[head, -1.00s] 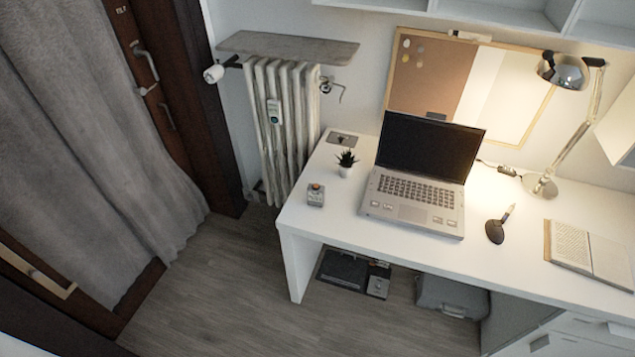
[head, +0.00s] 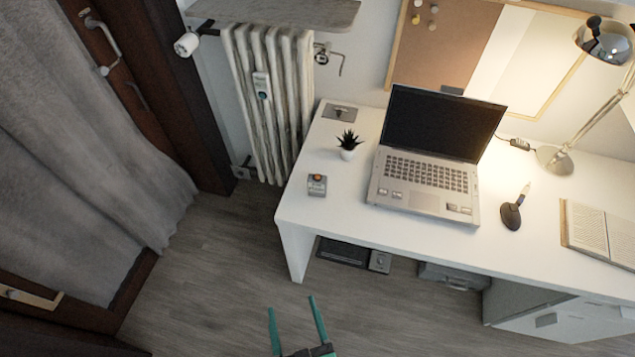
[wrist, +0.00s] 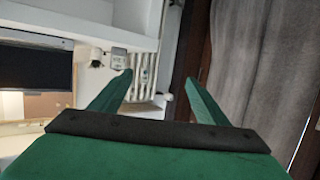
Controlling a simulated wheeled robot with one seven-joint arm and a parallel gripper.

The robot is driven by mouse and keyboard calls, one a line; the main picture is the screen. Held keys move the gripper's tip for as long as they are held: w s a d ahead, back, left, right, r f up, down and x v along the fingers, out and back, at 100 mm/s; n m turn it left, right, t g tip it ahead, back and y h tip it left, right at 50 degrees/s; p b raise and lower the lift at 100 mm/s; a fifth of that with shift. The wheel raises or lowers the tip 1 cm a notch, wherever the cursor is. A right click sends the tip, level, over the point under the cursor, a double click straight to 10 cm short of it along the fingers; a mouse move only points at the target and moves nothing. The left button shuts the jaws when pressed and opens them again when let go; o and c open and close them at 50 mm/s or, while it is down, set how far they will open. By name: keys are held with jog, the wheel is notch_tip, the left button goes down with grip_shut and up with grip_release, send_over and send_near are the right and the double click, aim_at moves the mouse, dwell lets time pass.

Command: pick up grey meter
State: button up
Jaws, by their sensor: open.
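A small grey meter (head: 317,188) with an orange top part lies near the left end of the white desk (head: 302,215), in front of the potted plant. It also shows in the wrist view (wrist: 118,61), just left of my left fingertip in the picture. My gripper (head: 292,304) is open with nothing between its green fingers. In the head view it is over the floor, in front of the desk's left end and apart from the meter. The open fingers also show in the wrist view (wrist: 158,77).
A laptop (head: 425,180), small plant (head: 348,148), dark mouse-like object (head: 511,214), lamp (head: 555,160) and open book (head: 598,232) stand on the desk. A radiator (head: 268,125) with a small display unit is behind left. A grey curtain (head: 90,150) hangs left.

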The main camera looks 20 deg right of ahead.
jog(key=w+d+f+m+g+h, duration=0.1)
jog(key=w+d, duration=0.2)
jog(key=w, duration=0.4)
jog(key=w+d+f+m+h, duration=0.1)
jog(key=w+d+f, duration=0.15)
jog(key=w, duration=0.45)
jog(key=m+g+h, duration=0.2)
jog(key=m+h, duration=0.1)
jog(key=h, duration=0.1)
send_near(317, 186)
jog(key=shift+d+f, duration=0.5)
jog(key=shift+f, duration=0.35)
jog(key=x, duration=0.4)
jog(key=shift+w+r, duration=0.1)
jog(key=shift+w, duration=0.15)
jog(key=shift+w+d+f, duration=0.2)
jog(key=shift+w+d, duration=0.1)
jog(key=shift+w, duration=0.15)
jog(key=w, duration=0.1)
jog(key=w+d, duration=0.1)
jog(key=w+f, duration=0.1)
jog(key=w, duration=0.1)
jog(key=shift+w+d, duration=0.1)
jog(key=shift+d, duration=0.15)
jog(key=shift+w+d+f, duration=0.15)
jog(key=shift+w, duration=0.15)
jog(key=c, duration=1.2)
